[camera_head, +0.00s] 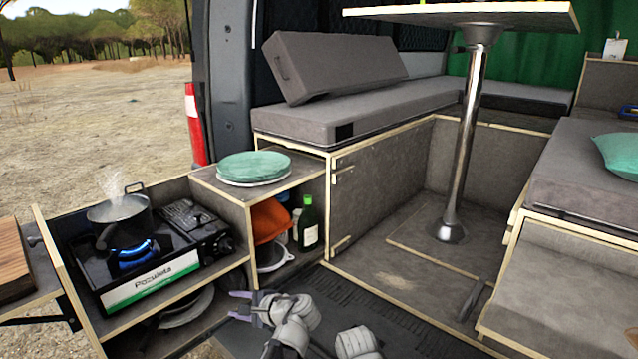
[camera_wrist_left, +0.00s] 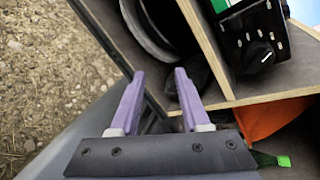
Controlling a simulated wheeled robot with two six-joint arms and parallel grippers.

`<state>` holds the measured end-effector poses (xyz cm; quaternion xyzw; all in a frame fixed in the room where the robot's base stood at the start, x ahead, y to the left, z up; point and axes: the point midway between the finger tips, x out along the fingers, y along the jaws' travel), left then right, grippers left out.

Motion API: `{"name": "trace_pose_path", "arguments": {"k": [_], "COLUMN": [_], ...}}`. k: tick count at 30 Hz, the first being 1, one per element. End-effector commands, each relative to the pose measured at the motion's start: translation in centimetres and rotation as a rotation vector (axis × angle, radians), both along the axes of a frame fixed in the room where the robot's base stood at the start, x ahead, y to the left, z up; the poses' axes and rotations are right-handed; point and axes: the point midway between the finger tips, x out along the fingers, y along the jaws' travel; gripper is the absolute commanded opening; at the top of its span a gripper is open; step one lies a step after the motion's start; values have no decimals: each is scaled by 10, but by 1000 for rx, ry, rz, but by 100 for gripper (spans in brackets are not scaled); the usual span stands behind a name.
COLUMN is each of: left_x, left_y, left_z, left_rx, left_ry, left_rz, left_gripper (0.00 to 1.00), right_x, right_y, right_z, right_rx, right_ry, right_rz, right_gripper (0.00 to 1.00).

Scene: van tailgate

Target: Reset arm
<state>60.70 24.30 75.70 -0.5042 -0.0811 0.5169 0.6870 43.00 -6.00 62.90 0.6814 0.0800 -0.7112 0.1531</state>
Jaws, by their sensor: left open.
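My left gripper (camera_head: 241,306) is at the bottom middle of the head view, in front of the van's pull-out kitchen unit (camera_head: 217,186). Its two purple fingers are apart with nothing between them. In the left wrist view the open gripper (camera_wrist_left: 158,98) points toward the lower shelf of the unit. It seems to be apart from the shelf edge, though the exact gap is hard to judge. My right gripper does not show in either view.
A steaming pot (camera_head: 119,217) stands on a lit camping stove (camera_head: 150,275). Green plates (camera_head: 254,167) lie on the cabinet top. An orange bowl (camera_head: 269,220) and a green bottle (camera_head: 308,224) stand in the cabinet. A table leg (camera_head: 466,140) rises from the clear van floor.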

Motion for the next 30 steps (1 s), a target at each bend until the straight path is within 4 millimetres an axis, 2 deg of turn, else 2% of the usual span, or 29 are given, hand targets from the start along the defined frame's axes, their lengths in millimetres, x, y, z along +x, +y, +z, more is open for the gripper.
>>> {"name": "trace_pose_path", "arguments": {"k": [2, 6, 10, 15, 20, 22, 30], "left_x": [-23, -58, -81, -103, -119, -120, -130], "left_y": [8, -1, -20, -46, -71, -79, -104], "left_z": [-33, -82, -109, -125, -129, -108, -55], "left_rx": [-212, -567, -814, -1048, -1229, -1231, -1192], "left_ry": [-30, -72, -89, -91, -79, -65, -11], "left_rz": [118, 345, 531, 731, 904, 900, 848], "left_gripper": [46, 46, 46, 46, 46, 46, 46], "right_x": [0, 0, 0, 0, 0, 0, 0], "right_y": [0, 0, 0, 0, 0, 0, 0], "right_z": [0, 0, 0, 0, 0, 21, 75], "right_rx": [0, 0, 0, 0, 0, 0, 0], "right_ry": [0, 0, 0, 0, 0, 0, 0], "right_rz": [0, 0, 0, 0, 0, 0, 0], "right_gripper": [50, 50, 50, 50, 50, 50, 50]}}
